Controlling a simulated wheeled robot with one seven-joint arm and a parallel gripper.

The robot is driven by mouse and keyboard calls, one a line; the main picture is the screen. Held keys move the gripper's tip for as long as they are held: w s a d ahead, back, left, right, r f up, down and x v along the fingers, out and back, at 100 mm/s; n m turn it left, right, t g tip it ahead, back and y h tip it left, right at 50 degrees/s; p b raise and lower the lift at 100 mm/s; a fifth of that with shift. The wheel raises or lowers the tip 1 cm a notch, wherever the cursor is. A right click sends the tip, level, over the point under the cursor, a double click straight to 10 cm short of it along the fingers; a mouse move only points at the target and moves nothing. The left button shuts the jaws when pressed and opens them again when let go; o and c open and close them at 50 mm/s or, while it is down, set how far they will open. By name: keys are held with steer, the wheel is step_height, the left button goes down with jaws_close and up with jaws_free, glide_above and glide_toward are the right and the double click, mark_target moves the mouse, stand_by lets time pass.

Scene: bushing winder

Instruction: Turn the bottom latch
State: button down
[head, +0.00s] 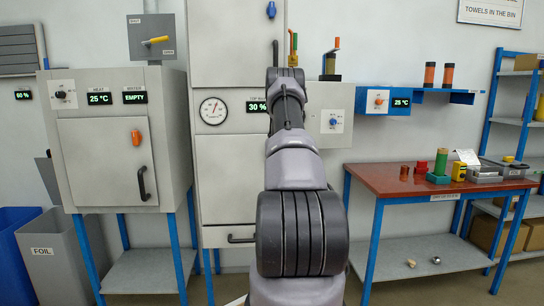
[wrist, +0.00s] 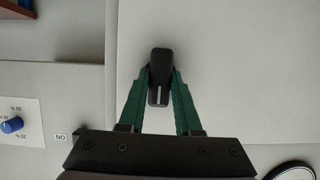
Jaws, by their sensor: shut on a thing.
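The bottom latch (wrist: 158,62) is a small black handle with a pale line on it, on a light grey door panel in the wrist view. It stands about upright in that picture. My gripper (wrist: 160,82) has its two green fingers on either side of the latch, shut on it. The latch's lower end lies between the fingers. In the head view my arm hides both the gripper and this latch. The lower cabinet door (head: 222,185) shows left of my arm there.
A round gauge (head: 213,111) and a 30 % display sit between the doors. A panel with a blue knob (wrist: 11,125) is left in the wrist view. A red table (head: 430,181) stands right of my arm.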

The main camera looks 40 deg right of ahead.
steer(key=shift+f, duration=0.1)
steer(key=c, duration=0.6)
jaws_free()
steer(key=v, duration=1.1)
